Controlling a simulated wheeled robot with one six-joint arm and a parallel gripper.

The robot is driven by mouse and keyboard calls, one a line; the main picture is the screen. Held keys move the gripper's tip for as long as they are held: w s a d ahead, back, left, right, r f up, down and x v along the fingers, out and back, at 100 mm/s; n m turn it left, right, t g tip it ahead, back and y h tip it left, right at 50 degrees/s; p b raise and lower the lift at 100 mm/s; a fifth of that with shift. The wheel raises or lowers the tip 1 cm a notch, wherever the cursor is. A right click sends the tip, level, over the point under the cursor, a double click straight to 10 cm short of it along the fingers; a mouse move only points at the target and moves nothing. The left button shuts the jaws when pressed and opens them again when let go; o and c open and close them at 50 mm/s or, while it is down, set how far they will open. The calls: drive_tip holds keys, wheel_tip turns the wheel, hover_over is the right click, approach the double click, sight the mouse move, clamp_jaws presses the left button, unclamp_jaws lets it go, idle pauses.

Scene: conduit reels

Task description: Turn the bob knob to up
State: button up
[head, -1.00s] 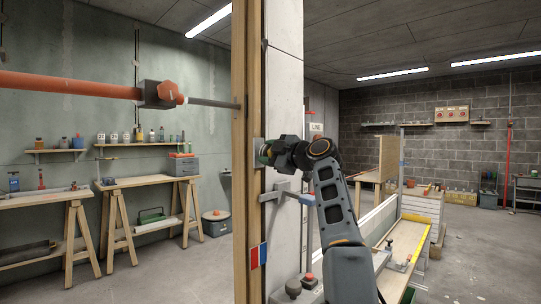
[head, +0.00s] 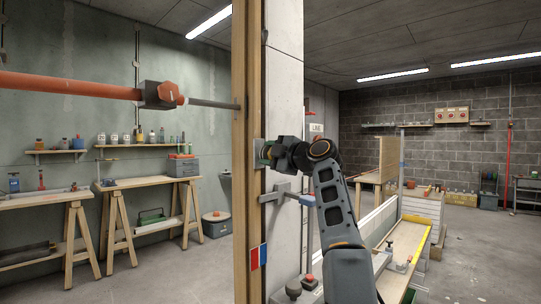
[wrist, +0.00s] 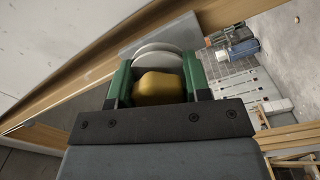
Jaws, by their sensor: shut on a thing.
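The bob knob (wrist: 160,88) is a rounded brass-yellow piece in front of a pale round disc (wrist: 158,52) on a grey plate. In the wrist view my gripper (wrist: 158,78) has its green fingers on either side of the knob and is shut on it. The picture there is tilted. In the head view my gripper (head: 267,152) is at the side of the pillar, and the knob is mostly hidden behind it. I cannot read any mark showing where the knob points.
The concrete pillar (head: 284,80) with a wooden post (head: 246,210) stands beside my gripper. A grey bracket with a blue end (head: 306,200) sticks out just below. A red button (head: 309,277) is lower down. Workbenches (head: 150,182) stand at the left; open floor lies at the right.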

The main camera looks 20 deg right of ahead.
drive_tip(key=o, duration=0.9)
drive_tip(key=shift+s+d, duration=0.15)
drive_tip(key=b+v, duration=0.5)
drive_tip(key=v, duration=0.8)
drive_tip(key=shift+s, duration=0.2)
